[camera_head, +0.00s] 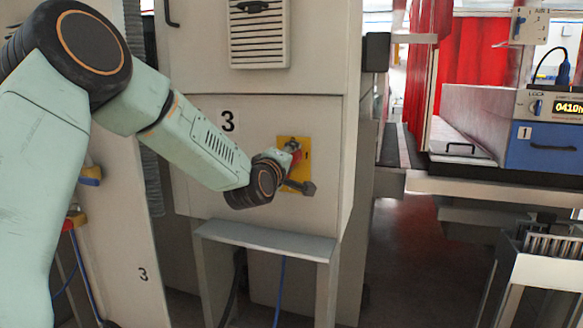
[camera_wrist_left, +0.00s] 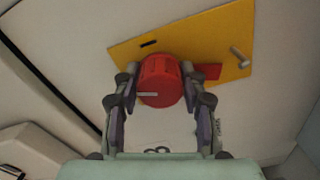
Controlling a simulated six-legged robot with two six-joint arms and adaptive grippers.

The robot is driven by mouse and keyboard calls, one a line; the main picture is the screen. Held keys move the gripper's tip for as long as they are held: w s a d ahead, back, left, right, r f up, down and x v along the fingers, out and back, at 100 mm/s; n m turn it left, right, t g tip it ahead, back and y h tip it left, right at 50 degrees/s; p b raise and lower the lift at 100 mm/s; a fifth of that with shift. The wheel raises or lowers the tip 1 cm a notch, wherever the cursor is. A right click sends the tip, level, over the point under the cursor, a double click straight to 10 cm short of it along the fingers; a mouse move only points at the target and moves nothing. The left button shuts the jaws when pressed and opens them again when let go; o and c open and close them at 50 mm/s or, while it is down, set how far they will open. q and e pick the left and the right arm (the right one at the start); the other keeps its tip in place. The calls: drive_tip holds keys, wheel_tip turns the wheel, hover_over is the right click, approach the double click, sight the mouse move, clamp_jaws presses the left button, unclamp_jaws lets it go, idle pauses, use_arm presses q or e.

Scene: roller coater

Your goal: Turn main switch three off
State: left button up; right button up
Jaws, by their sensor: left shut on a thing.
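Main switch three is a red rotary knob on a yellow plate (camera_head: 305,169) on the front of the grey cabinet marked 3. In the left wrist view the red knob (camera_wrist_left: 161,82) sits between my left gripper's fingers, with a pale mark line across its face. The yellow plate (camera_wrist_left: 210,42) lies behind it, tilted in this view. My left gripper (camera_head: 290,160) reaches the plate from the left; in the left wrist view (camera_wrist_left: 160,92) its two fingers are closed on the knob's sides. The head view shows the knob mostly hidden by the gripper. My right gripper is not in view.
The grey cabinet (camera_head: 270,120) has a vent (camera_head: 258,38) above the plate. A grey ledge (camera_head: 265,240) juts out below it. At the right stand a blue-fronted unit (camera_head: 545,148) and a white slatted stand (camera_head: 548,268). An open aisle lies between.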

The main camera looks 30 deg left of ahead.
use_arm(q)
drive_tip(key=shift+f+n+b, duration=0.1)
drive_tip(key=shift+n+b, duration=1.1)
drive_tip(key=shift+n, duration=0.6)
drive_tip(key=o, duration=1.1)
drive_tip(key=shift+s+a, duration=0.25)
drive_tip(key=shift+s, duration=0.1)
drive_tip(key=shift+o, duration=0.3)
drive_tip(key=shift+w+d, duration=0.2)
drive_tip(key=shift+w, duration=0.05)
drive_tip(key=v, duration=1.2)
drive_tip(key=shift+s+a, duration=0.1)
